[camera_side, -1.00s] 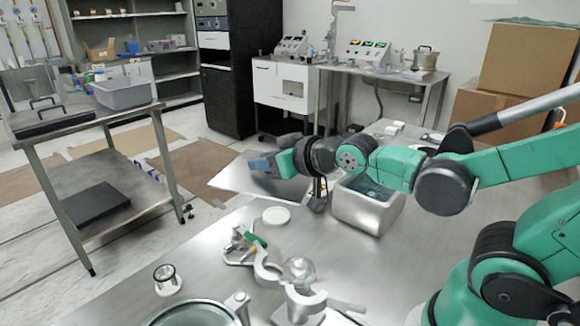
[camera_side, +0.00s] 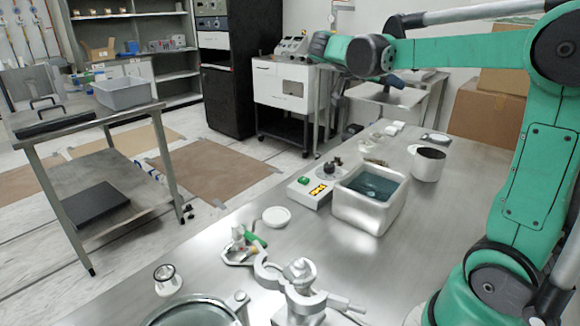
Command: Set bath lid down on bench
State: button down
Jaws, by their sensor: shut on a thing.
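The bath lid (camera_side: 385,97), a flat grey metal plate, hangs level beyond the far end of the steel bench (camera_side: 335,262) in the picture. My gripper (camera_side: 393,82) is shut on it from above, partly hidden behind my arm. The lid is clear of the bath. The bath (camera_side: 362,212) is an open white tub holding bluish liquid, standing on the bench. How high the lid is above the bench surface is hard to tell.
A white dish (camera_side: 277,216), a clamp stand (camera_side: 298,290) and a small jar (camera_side: 167,279) are nearer.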

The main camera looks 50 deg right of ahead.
jog(key=shift+s+d+r+m+g, duration=0.1)
jog(key=shift+s+r+m+g, duration=0.1)
jog(key=shift+r+m+g, duration=0.15)
jog(key=shift+f, duration=0.15)
notch_tip(320, 180, down, 20)
jog(key=shift+r, duration=0.25)
dwell(0.3)
jog(key=c, duration=0.5)
grip_release()
jog(key=shift+f, duration=0.1)
